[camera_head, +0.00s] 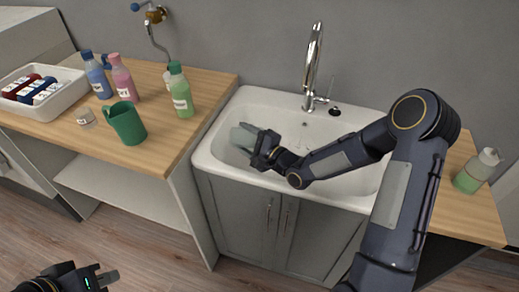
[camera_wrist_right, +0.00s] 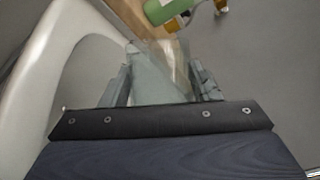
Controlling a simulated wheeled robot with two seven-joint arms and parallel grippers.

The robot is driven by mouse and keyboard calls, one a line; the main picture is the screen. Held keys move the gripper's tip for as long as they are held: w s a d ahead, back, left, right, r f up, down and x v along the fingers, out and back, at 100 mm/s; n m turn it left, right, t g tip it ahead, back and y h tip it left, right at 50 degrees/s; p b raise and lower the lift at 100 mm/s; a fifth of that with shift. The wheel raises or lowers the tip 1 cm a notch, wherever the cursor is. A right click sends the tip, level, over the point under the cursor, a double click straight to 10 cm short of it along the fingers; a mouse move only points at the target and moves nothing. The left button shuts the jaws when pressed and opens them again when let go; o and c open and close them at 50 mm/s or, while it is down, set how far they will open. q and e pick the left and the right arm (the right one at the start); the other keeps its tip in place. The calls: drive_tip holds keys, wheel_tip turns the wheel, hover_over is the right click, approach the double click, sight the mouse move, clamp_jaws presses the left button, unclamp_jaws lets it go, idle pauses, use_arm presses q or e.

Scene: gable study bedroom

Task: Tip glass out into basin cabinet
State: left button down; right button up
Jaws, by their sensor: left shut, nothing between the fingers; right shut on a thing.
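My right gripper (camera_head: 259,143) is over the white basin at the left side of the sink on the grey basin cabinet (camera_head: 275,225). It is shut on a clear, greyish glass (camera_head: 243,137), which looks tilted over the basin. The glass also shows between the fingers in the right wrist view (camera_wrist_right: 160,75). Whether anything is in the glass or runs out of it I cannot tell. My left gripper (camera_head: 104,279) is shut and empty, low over the floor at the bottom left.
The chrome faucet (camera_head: 312,65) stands behind the basin. On the left counter are a green mug (camera_head: 126,123), a green bottle (camera_head: 180,90), a pink bottle (camera_head: 124,78), a blue bottle (camera_head: 97,76) and a white tray (camera_head: 62,97). A green-filled bottle (camera_head: 477,170) stands on the right counter.

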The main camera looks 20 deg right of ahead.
drive_tip(key=shift+d+r+m+t, duration=0.35)
drive_tip(key=shift+d+m, duration=0.2)
drive_tip(key=shift+m, duration=0.45)
idle(0.4)
drive_tip(key=shift+w+d+r+m+t+y+b, duration=0.15)
drive_tip(key=shift+d+m+t+b, duration=0.25)
drive_tip(key=shift+m, duration=0.4)
drive_tip(key=shift+w+d+r+m+t+y+b, duration=0.1)
drive_tip(key=shift+d+m+t+y+b, duration=0.15)
drive_tip(key=shift+d+m+b, duration=0.4)
idle(0.7)
drive_tip(key=shift+a+m, duration=0.15)
drive_tip(key=shift+m, duration=0.1)
drive_tip(key=shift+r+p, duration=0.7)
drive_tip(key=shift+r, duration=0.1)
